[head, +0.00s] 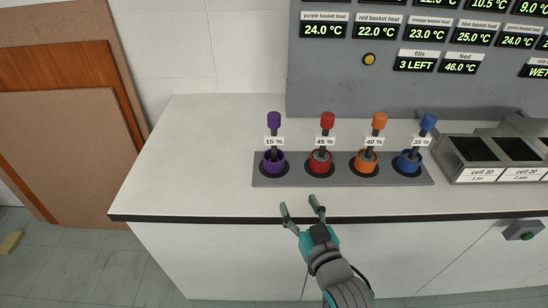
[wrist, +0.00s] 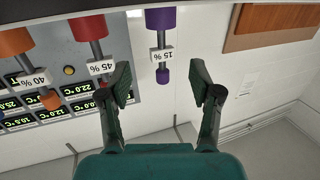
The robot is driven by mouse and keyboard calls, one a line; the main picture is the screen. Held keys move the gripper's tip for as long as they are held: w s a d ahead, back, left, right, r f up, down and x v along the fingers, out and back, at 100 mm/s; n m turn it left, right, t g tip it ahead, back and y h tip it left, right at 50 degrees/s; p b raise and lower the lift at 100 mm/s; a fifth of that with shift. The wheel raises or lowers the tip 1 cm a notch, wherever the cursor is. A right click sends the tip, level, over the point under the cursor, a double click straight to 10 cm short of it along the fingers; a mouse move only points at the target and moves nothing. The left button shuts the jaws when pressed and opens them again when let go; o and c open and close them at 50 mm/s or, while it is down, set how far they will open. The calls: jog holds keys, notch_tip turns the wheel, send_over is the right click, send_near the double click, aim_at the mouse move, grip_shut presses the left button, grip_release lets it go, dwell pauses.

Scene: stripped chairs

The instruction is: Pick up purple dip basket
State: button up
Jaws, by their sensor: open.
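The purple dip basket (head: 273,166) sits upright in the leftmost hole of a grey rack (head: 341,181) on the counter. Its dark stem rises to a purple knob, with a tag reading 15 %. My gripper (head: 302,211) is open and empty near the counter's front edge, to the right of the purple basket and apart from it. In the upside-down wrist view the purple basket (wrist: 161,18) hangs at the top, its knob between the two spread fingers (wrist: 161,78) in the picture but beyond them.
Red (head: 320,164), orange (head: 367,164) and blue (head: 410,164) baskets stand to the right in the same rack. Metal cells (head: 480,175) are farther right. A grey display panel (head: 340,75) rises behind. The white counter (head: 190,160) left of the rack is clear.

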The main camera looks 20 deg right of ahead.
send_near(276, 129)
jog(key=w, duration=0.1)
jog(key=shift+t, duration=0.4)
jog(key=w, duration=1)
jog(key=shift+w+f, duration=0.3)
jog(key=shift+w, duration=0.05)
grip_shut()
